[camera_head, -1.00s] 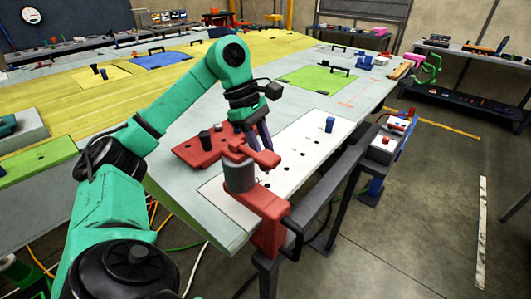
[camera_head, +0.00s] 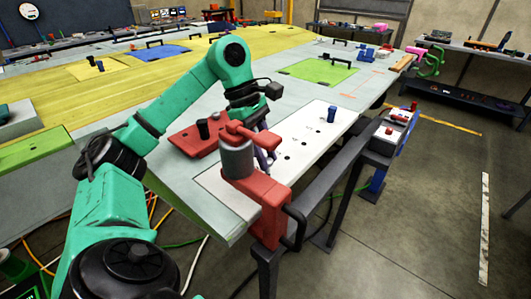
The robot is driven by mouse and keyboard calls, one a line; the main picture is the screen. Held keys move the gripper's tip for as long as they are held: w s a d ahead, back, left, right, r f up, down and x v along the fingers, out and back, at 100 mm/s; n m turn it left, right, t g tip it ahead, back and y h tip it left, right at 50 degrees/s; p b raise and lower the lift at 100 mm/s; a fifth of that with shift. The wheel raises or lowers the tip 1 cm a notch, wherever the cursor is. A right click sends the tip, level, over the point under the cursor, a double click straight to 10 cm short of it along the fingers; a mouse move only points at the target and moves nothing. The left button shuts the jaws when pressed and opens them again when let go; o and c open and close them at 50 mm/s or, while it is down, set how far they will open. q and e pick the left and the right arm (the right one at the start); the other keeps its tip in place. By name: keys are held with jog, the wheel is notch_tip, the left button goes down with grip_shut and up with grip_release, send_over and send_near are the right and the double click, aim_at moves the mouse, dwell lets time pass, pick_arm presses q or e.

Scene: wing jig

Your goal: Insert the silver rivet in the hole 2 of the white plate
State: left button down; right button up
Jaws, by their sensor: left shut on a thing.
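The white plate (camera_head: 315,127) lies on the grey table, with a row of small dark holes; the number labels are too small to read for certain. My left gripper (camera_head: 267,156) points down over the near part of the plate, behind the red clamp's arm. Its fingers are close together and shut on what I take to be the silver rivet, which is mostly hidden. I cannot tell whether it touches a hole. A blue rivet (camera_head: 331,114) stands upright in the plate's far part. My right gripper is not in view.
A red clamp with a grey cylinder (camera_head: 238,160) stands at the plate's near edge, close to my fingers. A red block (camera_head: 190,141) with a dark peg (camera_head: 203,129) lies left of the plate. A green panel (camera_head: 318,72) lies beyond. The plate's far half is mostly clear.

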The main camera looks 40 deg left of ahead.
pick_arm(q)
jog(key=shift+f+b, duration=1.1)
jog(key=shift+f, duration=0.2)
jog(key=c, duration=0.5)
grip_release()
jog(key=shift+r, duration=0.1)
jog(key=p+v, duration=0.3)
jog(key=v, duration=0.3)
jog(key=shift+r, duration=0.4)
jog(key=p+v, duration=0.6)
jog(key=v, duration=0.1)
jog(key=shift+a+r, duration=0.2)
jog(key=shift+r, duration=0.1)
